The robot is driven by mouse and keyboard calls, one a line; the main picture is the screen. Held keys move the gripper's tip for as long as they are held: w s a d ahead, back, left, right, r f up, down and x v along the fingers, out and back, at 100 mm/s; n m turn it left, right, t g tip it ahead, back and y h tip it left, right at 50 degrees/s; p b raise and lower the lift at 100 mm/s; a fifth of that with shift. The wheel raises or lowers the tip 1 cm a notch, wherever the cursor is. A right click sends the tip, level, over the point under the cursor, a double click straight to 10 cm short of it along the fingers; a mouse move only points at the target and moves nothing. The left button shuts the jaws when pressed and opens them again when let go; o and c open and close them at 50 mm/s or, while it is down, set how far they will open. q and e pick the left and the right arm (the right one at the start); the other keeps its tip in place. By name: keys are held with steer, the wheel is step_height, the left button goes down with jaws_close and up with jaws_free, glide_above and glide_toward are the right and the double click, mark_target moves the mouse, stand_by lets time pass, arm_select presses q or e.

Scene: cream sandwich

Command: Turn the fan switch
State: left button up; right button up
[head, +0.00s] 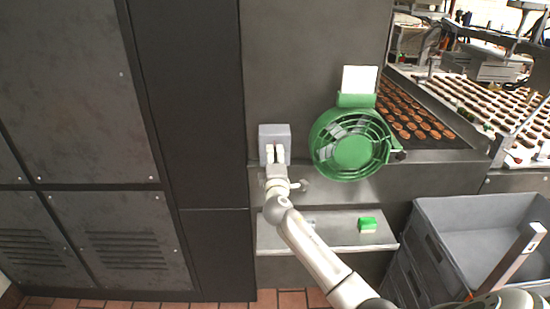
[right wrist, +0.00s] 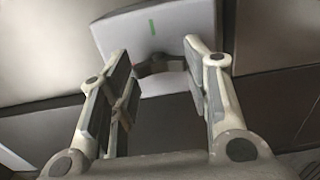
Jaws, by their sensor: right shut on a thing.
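The fan switch is a light grey box (head: 275,131) on the dark cabinet wall, left of the green fan (head: 352,150). In the right wrist view the box (right wrist: 185,35) is pale with a small green mark, and a dark knob (right wrist: 160,65) stands out from its lower part. My right gripper (head: 274,152) is at the front of the box, with its fingers on either side of the knob and shut on it. The fingers hide the knob in the head view. My left gripper is out of view.
A metal shelf (head: 325,236) below holds a green and white block (head: 367,225). Grey crates (head: 475,205) stand at the lower right. A conveyor (head: 420,115) with rows of brown cookies runs behind the fan. Flat panels (head: 85,90) fill the left.

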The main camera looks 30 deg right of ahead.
steer(key=shift+f, duration=0.1)
stand_by(0.4)
steer(key=o, duration=1)
steer(key=v, duration=1.2)
